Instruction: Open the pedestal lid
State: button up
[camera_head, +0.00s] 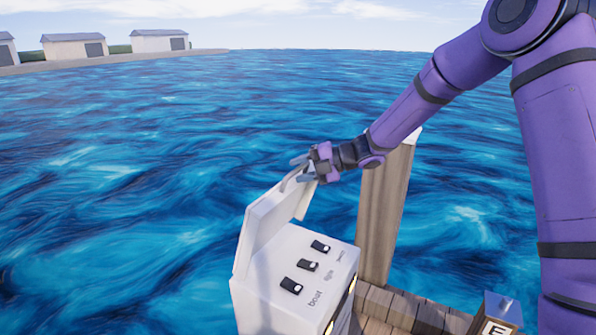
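The white pedestal (262,295) stands at the bottom middle of the head view. Its lid (262,228) is raised and tilted up along the left side of the top. The top face under it shows several black switches (308,266) with small labels. My gripper (299,171) is at the upper end of the lid, with its fingers spread apart close to the lid's edge. I cannot tell whether the fingers touch the lid.
A wooden post (385,215) stands just behind and right of the pedestal, under my forearm. Open water surrounds the left and back.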

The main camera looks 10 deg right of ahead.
jog(key=v, duration=1)
jog(key=s+d+r+n+g+h, duration=0.1)
jog(key=s+r+n+h, duration=0.3)
jog(key=s+n, duration=0.6)
jog(key=s+d+r+n+g+h, duration=0.1)
jog(key=s+r+n+h, duration=0.25)
jog(key=s+n, duration=0.6)
jog(key=s+d+r+n+t+h, duration=0.1)
jog(key=s+d+n+t+h, duration=0.1)
jog(key=s+d+n, duration=0.3)
jog(key=s+d+r+n+t+h, duration=0.2)
jog(key=s+d+n+h, duration=0.2)
jog(key=s+n, duration=0.9)
jog(key=d+n, duration=0.1)
jog(key=n, duration=0.1)
jog(key=shift+s+d+r+n, duration=0.35)
jog(key=shift+s+d, duration=0.05)
